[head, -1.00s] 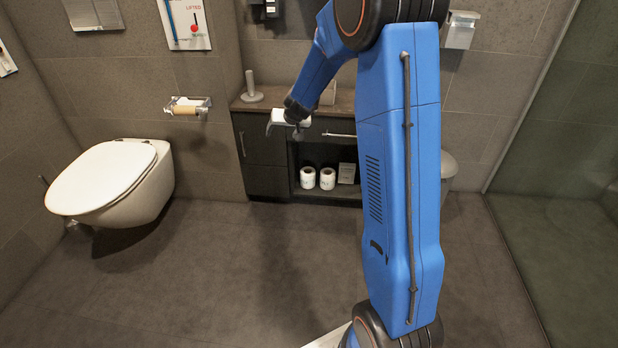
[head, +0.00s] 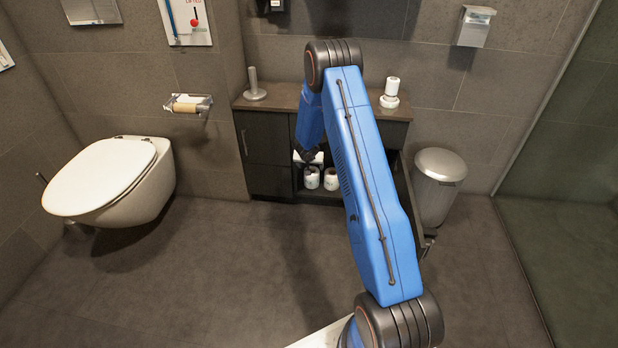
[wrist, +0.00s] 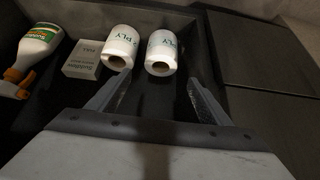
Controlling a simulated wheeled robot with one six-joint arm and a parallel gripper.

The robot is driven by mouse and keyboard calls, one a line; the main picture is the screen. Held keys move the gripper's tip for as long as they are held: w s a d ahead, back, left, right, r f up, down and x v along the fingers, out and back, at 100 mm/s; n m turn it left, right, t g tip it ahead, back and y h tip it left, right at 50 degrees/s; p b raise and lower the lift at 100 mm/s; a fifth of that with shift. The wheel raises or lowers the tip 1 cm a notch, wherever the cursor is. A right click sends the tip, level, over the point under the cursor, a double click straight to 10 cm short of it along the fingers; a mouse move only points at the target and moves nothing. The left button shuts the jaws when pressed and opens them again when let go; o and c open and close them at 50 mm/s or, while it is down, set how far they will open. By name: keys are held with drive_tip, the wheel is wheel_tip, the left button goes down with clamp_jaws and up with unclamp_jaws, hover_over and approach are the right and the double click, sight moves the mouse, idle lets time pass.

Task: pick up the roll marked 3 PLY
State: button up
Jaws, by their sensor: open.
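Two white paper rolls stand side by side in the open lower compartment of the vanity cabinet (head: 270,170). In the wrist view the left roll (wrist: 121,42) shows green "PLY" lettering. The right roll (wrist: 162,48) also shows "PLY"; I cannot read either number surely. In the head view the rolls (head: 312,178) (head: 331,182) show just below my gripper (head: 308,160). In the wrist view my gripper (wrist: 158,77) is open and empty, its fingertips short of the rolls and roughly in line with the right one. Nothing lies between the fingers.
A small white box (wrist: 82,60) and a spray bottle with orange trigger (wrist: 35,50) stand left of the rolls in the wrist view. A dark open panel (head: 408,205) and a metal bin (head: 438,185) are to the right in the head view. The floor is clear.

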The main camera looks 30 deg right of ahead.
sight(312, 176)
drive_tip(key=x, duration=1.8)
drive_tip(key=shift+a+f, duration=0.1)
drive_tip(key=shift+a, duration=0.2)
drive_tip(key=shift+c, duration=0.2)
drive_tip(key=c, duration=0.8)
